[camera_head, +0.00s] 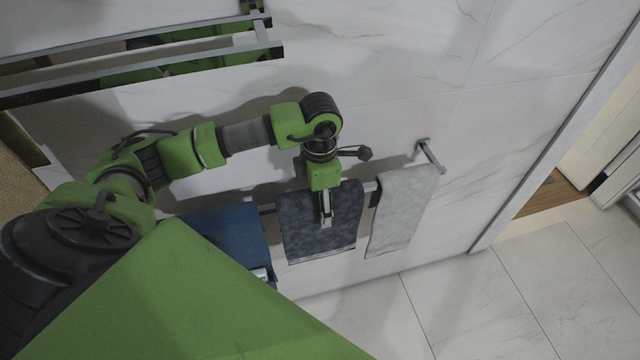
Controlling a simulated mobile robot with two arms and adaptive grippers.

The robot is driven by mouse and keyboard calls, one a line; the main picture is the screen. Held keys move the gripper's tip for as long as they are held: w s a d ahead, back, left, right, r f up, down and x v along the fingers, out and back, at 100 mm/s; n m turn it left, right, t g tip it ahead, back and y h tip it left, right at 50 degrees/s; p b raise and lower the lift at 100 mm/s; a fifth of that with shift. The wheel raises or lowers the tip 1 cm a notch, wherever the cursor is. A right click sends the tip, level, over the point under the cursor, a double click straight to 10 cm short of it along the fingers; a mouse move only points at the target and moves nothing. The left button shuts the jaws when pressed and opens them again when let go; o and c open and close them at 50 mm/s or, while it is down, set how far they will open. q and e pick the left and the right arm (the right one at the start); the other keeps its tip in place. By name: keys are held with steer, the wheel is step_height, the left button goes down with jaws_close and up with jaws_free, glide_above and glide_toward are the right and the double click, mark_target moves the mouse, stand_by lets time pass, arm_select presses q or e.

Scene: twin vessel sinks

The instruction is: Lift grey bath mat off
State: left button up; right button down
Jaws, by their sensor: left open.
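Two cloths hang side by side over a bar on the wall: a dark slate-grey one (298,225) and a light grey one (402,212). I cannot tell for sure which of the two is the grey bath mat. My left gripper (326,222) points down in front of the dark cloth and covers part of it. It is open, but its fingers look small here, and I cannot tell whether they touch the cloth. The light grey cloth hangs clear to the right of the gripper. My right gripper is not in view.
A metal rack (200,45) is at upper left. A blue surface (225,232) lies left of the cloths. The tiled floor (480,300) is clear at lower right, by a doorway.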

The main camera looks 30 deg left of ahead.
arm_select(q)
step_height(320, 180, down, 6)
steer(key=shift+s+r+p, duration=0.1)
steer(key=shift+r+p, duration=0.15)
steer(key=shift+p, duration=0.95)
steer(key=c, duration=1.5)
steer(key=shift+c, duration=0.4)
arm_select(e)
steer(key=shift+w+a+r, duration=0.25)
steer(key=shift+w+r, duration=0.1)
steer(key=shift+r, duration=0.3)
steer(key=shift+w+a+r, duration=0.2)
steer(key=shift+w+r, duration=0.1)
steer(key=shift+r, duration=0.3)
arm_select(q)
steer(key=shift+r, duration=0.15)
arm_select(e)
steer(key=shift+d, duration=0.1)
